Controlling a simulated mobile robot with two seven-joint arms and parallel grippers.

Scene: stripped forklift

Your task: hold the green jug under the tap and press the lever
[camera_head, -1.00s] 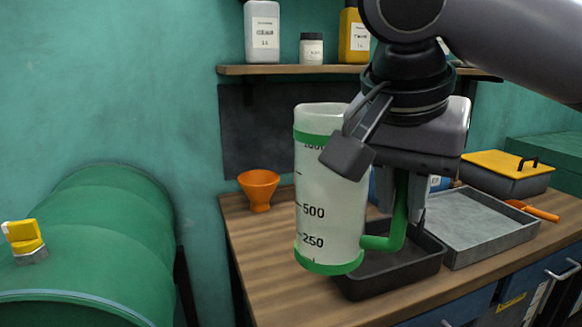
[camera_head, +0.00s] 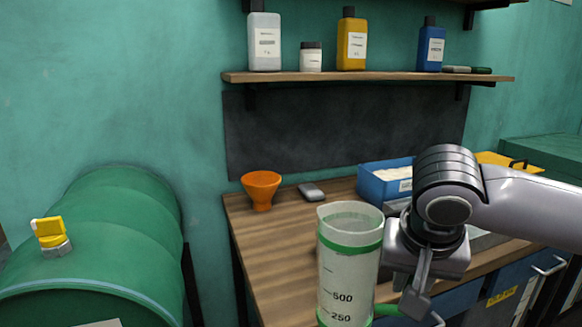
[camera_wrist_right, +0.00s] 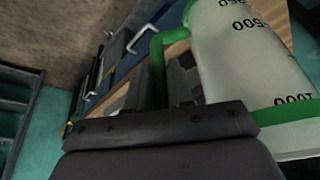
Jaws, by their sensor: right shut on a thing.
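The green jug (camera_head: 348,270) is a pale, see-through measuring jug with green bands and a green handle. It stands roughly upright in the air in front of the workbench, its base cut off by the picture's bottom edge. My right gripper (camera_wrist_right: 165,85) is shut on its green handle (camera_wrist_right: 158,60), as the right wrist view shows. In the head view the arm hides most of the grip. A yellow tap lever (camera_head: 48,231) on a grey nut sits on the green drum at the left, well apart from the jug. My left gripper is not in view.
The green drum (camera_head: 110,235) lies at the left, next to the wooden workbench (camera_head: 275,245). On the bench are an orange funnel (camera_head: 261,190), a small grey item (camera_head: 311,191) and a blue bin (camera_head: 378,188). Bottles stand on the wall shelf (camera_head: 395,78) above.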

